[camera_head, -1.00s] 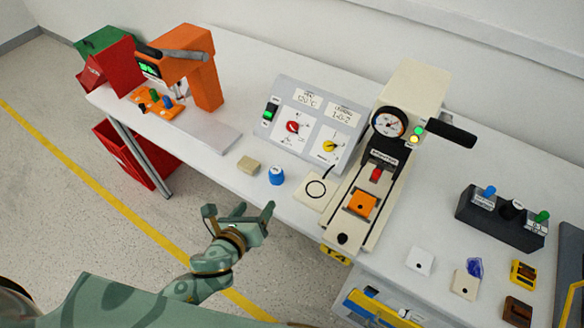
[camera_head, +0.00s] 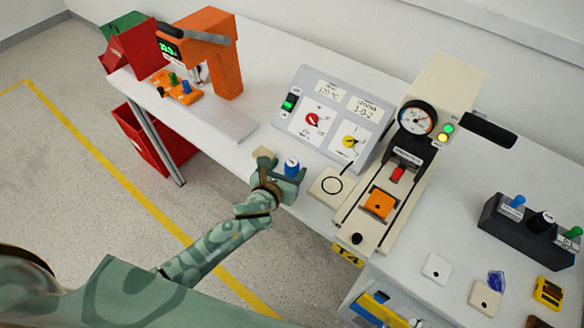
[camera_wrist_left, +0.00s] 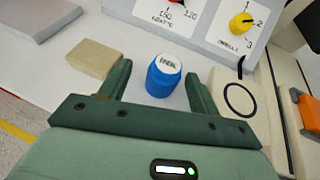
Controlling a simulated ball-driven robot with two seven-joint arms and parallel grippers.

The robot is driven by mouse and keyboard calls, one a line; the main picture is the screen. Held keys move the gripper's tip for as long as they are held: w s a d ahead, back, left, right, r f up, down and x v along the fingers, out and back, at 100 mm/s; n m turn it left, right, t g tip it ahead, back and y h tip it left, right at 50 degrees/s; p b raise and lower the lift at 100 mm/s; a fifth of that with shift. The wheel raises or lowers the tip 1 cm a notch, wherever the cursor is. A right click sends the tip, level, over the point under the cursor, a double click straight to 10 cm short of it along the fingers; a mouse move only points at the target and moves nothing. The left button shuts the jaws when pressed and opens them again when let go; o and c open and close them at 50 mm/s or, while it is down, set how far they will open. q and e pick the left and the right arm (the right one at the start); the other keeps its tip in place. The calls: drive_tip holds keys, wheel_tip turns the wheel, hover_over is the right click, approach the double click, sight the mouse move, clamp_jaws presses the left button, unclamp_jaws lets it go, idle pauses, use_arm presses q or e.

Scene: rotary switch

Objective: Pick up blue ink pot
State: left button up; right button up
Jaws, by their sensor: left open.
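The blue ink pot (camera_head: 292,167) stands upright on the white table near its front edge, with a pale lid. In the left wrist view the pot (camera_wrist_left: 163,78) sits between the two green fingers, nearer their tips, and its lid is lettered. My left gripper (camera_head: 284,178) is open around the pot from the front; I see a gap between the pot and each finger. It also shows in the left wrist view (camera_wrist_left: 160,80). In the head view the gripper hides the pot's lower part. My right gripper is not in view.
A beige block (camera_wrist_left: 94,58) lies just left of the left finger. The control panel (camera_head: 334,115) with red and yellow knobs stands behind the pot. A pad with a black ring (camera_head: 328,186) and the press (camera_head: 440,100) stand to the right.

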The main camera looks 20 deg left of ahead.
sight(294, 163)
use_arm(q)
drive_tip(key=x, duration=0.1)
drive_tip(key=b+x, duration=0.1)
drive_tip(key=x, duration=0.2)
drive_tip(key=shift+d+f, duration=0.15)
drive_tip(key=shift+d, duration=0.15)
drive_tip(key=shift+w, duration=0.1)
drive_tip(key=c, duration=1.1)
